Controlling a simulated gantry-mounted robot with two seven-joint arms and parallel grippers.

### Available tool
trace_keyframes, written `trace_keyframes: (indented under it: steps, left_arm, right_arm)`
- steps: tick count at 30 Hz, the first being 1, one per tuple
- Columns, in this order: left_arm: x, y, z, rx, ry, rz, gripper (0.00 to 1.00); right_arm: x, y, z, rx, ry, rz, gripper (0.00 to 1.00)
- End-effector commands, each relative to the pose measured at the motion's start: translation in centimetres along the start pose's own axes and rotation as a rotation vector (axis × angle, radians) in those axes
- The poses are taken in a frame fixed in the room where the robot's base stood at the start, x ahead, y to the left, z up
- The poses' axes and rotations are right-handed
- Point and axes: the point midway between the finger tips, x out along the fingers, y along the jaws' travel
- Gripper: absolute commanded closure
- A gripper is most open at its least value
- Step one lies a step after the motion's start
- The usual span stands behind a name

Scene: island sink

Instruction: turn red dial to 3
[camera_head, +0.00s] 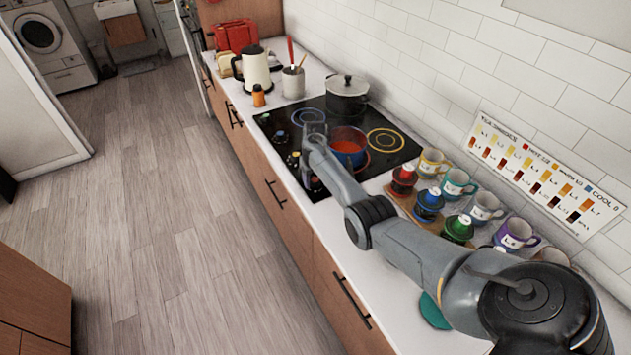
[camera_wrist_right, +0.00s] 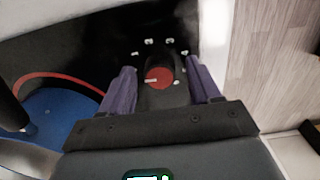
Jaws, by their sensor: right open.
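The red dial (camera_wrist_right: 159,78) shows in the right wrist view on the black cooktop surface. A pale pointer line on it points to the left. In the head view my right arm reaches over the front of the cooktop (camera_head: 370,117), and the dial cannot be made out there. My left gripper is not in view.
A blue pot with red contents (camera_head: 349,143) stands on the cooktop beside my arm; a black pot (camera_head: 347,92) is behind it. Colored jars, including a red one (camera_head: 403,181), and several mugs line the counter on the right. A kettle (camera_head: 256,70) stands at the far end.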

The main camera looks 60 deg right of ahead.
Motion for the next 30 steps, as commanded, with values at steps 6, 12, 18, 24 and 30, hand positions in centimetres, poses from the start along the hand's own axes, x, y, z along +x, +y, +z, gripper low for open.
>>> trace_keyframes:
  steps: [6,12,18,24,30]
  left_arm:
    - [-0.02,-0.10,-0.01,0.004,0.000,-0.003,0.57]
    - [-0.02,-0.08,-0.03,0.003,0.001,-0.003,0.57]
    - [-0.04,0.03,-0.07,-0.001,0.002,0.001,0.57]
    - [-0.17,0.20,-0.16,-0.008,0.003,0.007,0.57]
    - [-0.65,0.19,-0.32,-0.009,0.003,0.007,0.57]
  right_arm:
    - [-0.03,-0.02,-0.01,0.000,0.000,0.000,0.38]
    - [-0.02,-0.01,0.00,0.000,0.000,0.000,0.64]
    - [0.00,-0.02,0.00,0.000,0.000,0.000,0.94]
    - [-0.03,-0.03,0.01,0.011,-0.001,0.000,0.94]
    - [-0.14,-0.04,0.02,0.077,-0.002,-0.001,0.94]
